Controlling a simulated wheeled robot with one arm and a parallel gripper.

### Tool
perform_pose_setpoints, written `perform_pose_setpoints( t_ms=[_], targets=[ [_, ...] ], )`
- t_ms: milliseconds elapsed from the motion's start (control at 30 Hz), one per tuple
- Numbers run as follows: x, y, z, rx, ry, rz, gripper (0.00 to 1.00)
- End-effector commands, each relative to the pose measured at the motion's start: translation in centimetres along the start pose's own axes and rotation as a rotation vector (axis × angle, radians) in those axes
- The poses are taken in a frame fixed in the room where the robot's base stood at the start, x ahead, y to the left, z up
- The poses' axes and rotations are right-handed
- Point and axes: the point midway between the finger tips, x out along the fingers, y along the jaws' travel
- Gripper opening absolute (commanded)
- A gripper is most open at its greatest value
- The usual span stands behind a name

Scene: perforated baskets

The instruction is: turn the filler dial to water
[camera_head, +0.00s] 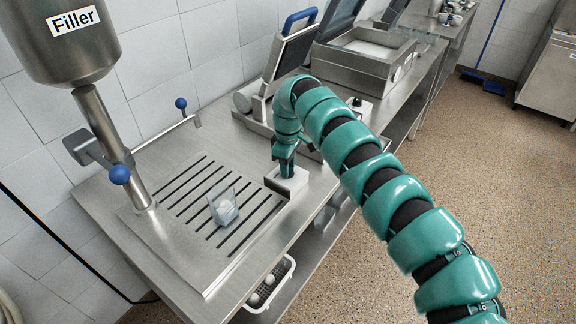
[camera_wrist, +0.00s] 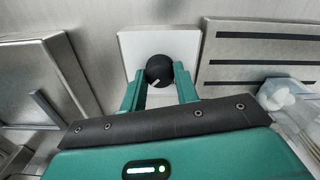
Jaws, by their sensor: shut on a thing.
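The filler dial (camera_wrist: 159,68) is a round black knob with a short pale mark on its lower edge. It sits on a white box (camera_wrist: 128,50), which also shows in the head view (camera_head: 290,186) at the right edge of the slotted plate. My gripper (camera_wrist: 159,77) is shut on the dial, one finger on each side; in the head view my gripper (camera_head: 286,168) points down at the box and hides the dial. No water label is readable. The steel filler tank (camera_head: 65,40), labelled "Filler", hangs at the upper left above a slanted pipe.
A clear container (camera_head: 222,207) stands on the slotted plate (camera_head: 180,235), left of my gripper. Blue-balled levers (camera_head: 120,174) stand near the pipe and wall. A press machine (camera_head: 290,60) is behind my arm. A white perforated basket (camera_head: 268,290) is below the counter.

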Motion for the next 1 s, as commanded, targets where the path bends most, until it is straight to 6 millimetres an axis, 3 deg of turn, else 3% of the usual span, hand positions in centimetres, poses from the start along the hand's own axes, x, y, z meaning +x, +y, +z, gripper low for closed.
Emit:
perform_pose_setpoints(
  t_ms=[67, 100, 200, 633, 767, 1000],
  targets=[
    [-0.1, 0.1, 0.0, 0.000, 0.002, 0.003, 0.07],
    [-0.1, 0.1, 0.0, 0.000, 0.002, 0.003, 0.32],
    [-0.1, 0.1, 0.0, 0.000, 0.001, 0.003, 0.52],
    [-0.9, 0.1, -0.1, 0.001, 0.003, 0.004, 0.52],
    [-2.9, 0.1, 0.0, 0.001, 0.001, 0.004, 0.52],
    [-8.4, 0.1, -0.2, 0.001, 0.004, 0.009, 0.52]
  ],
)
